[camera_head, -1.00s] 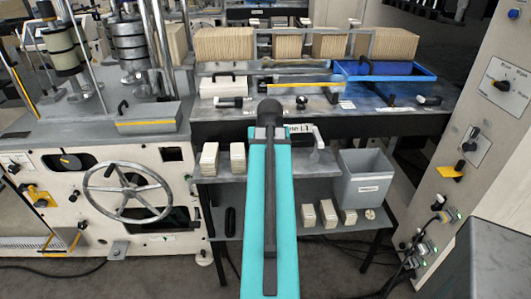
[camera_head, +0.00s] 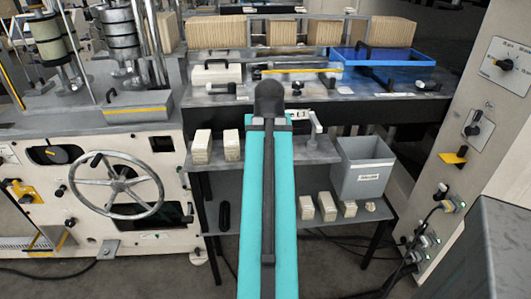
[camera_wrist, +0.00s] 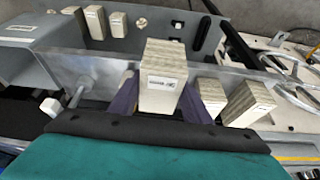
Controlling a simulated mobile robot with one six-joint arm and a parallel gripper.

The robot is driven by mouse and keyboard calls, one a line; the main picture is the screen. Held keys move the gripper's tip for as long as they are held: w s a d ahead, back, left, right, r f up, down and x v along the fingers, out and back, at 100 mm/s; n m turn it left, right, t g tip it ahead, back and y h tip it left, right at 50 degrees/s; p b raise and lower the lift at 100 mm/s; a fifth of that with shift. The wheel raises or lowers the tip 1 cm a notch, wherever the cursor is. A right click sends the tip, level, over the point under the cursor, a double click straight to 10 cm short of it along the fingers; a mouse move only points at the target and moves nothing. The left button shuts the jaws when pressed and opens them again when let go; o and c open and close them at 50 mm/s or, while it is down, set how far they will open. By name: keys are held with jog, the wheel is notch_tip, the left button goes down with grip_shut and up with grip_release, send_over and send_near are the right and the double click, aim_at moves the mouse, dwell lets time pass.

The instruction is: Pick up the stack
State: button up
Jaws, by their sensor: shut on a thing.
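My gripper (camera_wrist: 165,101) is shut on a stack (camera_wrist: 166,74), with one dark finger on each side of it. The stack is a pale block with layered edges and a small white label. It looks upright and larger than the stacks near it; I cannot tell whether it is clear of the shelf. In the head view my own teal arm hides the gripper and the held stack. Two similar stacks stand to its right in the wrist view, a nearer one (camera_wrist: 248,102) and a smaller one (camera_wrist: 208,94). They also show on the shelf (camera_head: 279,151) in the head view.
A grey bin (camera_head: 363,169) stands right of the arm. Several small stacks (camera_head: 327,206) sit on the lower shelf. Behind are a blue tray (camera_head: 400,68) and a row of brown stacks (camera_head: 222,36). A handwheel machine (camera_head: 116,184) is left, a control cabinet (camera_head: 470,130) right.

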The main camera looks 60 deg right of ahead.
jog(key=shift+s+a+f+b, duration=0.1)
jog(key=shift+s+a+b, duration=0.7)
jog(key=shift+b, duration=1.2)
jog(key=shift+s+a+r+b, duration=0.3)
jog(key=shift+s+a+b, duration=0.5)
jog(key=shift+b, duration=0.6)
jog(key=shift+w, duration=0.1)
